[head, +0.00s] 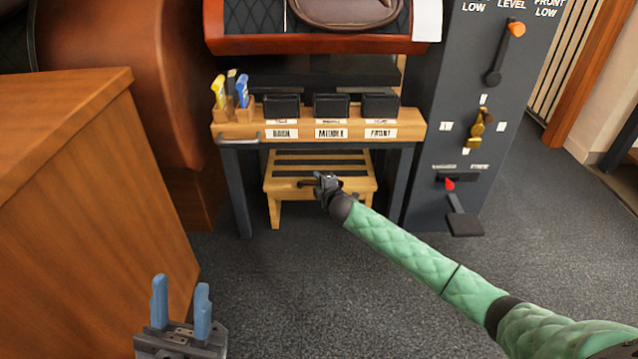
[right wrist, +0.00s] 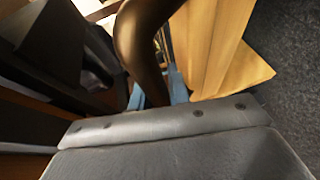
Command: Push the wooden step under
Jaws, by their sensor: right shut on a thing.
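The wooden step (head: 285,187) is a low pale stool with dark strips on its top. It stands on the floor between the dark legs of the labelled bench, its rear part beneath the bench and its front edge in view. My right gripper (head: 324,183) is at the step's front, shut on a dark handle there. In the right wrist view a dark curved bar (right wrist: 142,40) passes between my blue fingers, with pale wood (right wrist: 215,50) beside it; the fingertips are mostly hidden. My left gripper (head: 181,303) is open and empty at the lower left, away from the step.
The bench (head: 228,131) above carries black bins and blue and yellow tools. A dark panel with levers (head: 465,110) and a pedal (head: 464,222) stands to the right. A wooden cabinet (head: 85,200) fills the left. The grey carpet (head: 320,290) in front is clear.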

